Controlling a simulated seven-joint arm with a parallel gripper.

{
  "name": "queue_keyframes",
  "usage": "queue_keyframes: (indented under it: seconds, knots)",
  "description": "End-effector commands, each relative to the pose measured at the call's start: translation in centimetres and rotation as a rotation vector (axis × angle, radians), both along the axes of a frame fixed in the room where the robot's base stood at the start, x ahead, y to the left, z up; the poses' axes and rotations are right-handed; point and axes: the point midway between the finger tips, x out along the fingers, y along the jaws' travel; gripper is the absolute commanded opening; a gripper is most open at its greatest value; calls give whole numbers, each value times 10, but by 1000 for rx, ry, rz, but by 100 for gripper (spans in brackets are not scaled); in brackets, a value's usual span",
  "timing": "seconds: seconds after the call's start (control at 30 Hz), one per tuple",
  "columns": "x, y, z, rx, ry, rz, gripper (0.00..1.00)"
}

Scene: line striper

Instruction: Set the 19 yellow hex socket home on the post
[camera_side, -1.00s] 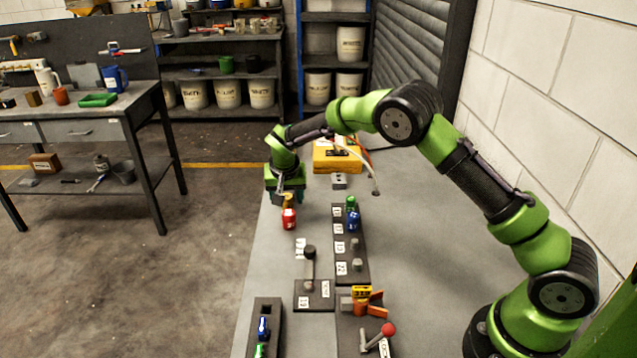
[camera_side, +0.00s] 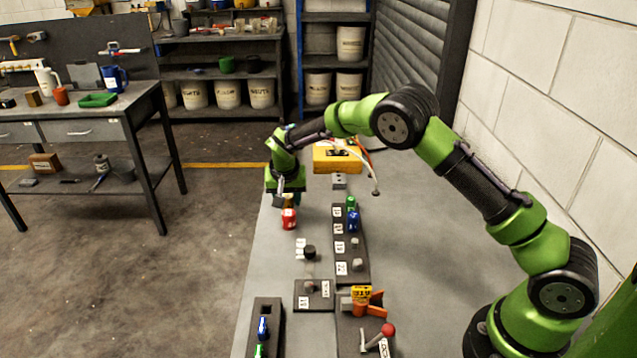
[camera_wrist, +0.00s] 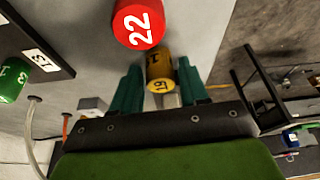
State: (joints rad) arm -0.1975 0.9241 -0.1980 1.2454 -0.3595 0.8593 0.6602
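The yellow socket marked 19 (camera_wrist: 158,70) stands between my gripper's two teal fingers in the wrist view; in the side view only a little yellow (camera_side: 289,201) shows under the gripper. My gripper (camera_wrist: 160,82) is open around it, with a narrow gap at each side; contact is hard to tell. A dark rack (camera_side: 344,277) to the right holds a green socket (camera_side: 351,203) and a blue socket (camera_side: 353,222). Two bare grey posts show nearer on the rack, one (camera_side: 355,243) beside a label that seems to read 19, the other (camera_side: 357,265) beside a label like 22.
A red socket marked 22 (camera_wrist: 138,22) stands close to the yellow one, also seen in the side view (camera_side: 289,219). Right-hand table is clear.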

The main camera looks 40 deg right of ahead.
Motion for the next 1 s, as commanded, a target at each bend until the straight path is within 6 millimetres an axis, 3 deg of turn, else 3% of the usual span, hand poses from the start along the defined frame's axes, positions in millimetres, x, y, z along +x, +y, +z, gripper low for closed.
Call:
queue_keyframes:
  seconds: [0.03,0.23,1.0]
  knots:
    - [0,0,0,0,0,0,36]
    - [0,0,0,0,0,0,6]
    - [0,0,12,0,-1,-1,6]
